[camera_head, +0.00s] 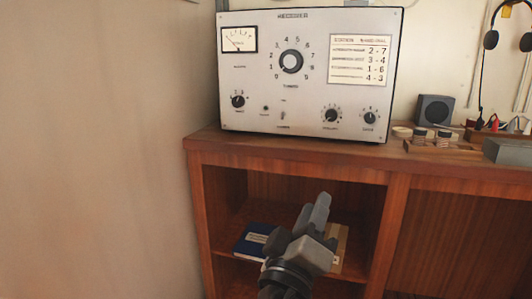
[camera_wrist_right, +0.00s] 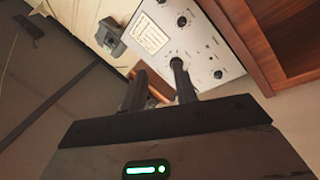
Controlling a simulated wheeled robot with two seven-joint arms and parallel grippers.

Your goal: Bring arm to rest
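My right gripper (camera_head: 313,207) is grey and stands in front of the open shelf of the wooden cabinet, pointing up and away from me. In the right wrist view its two dark fingers (camera_wrist_right: 158,70) are apart with nothing between them. It appears to touch nothing. My left gripper is not in view.
A white receiver panel (camera_head: 308,105) with dials stands on the wooden cabinet (camera_head: 285,162); it also shows in the right wrist view (camera_wrist_right: 200,45). A blue book (camera_head: 253,240) lies on the shelf behind my right gripper. A speaker (camera_head: 434,110) and headphones (camera_head: 490,40) are at right. A bare wall fills the left.

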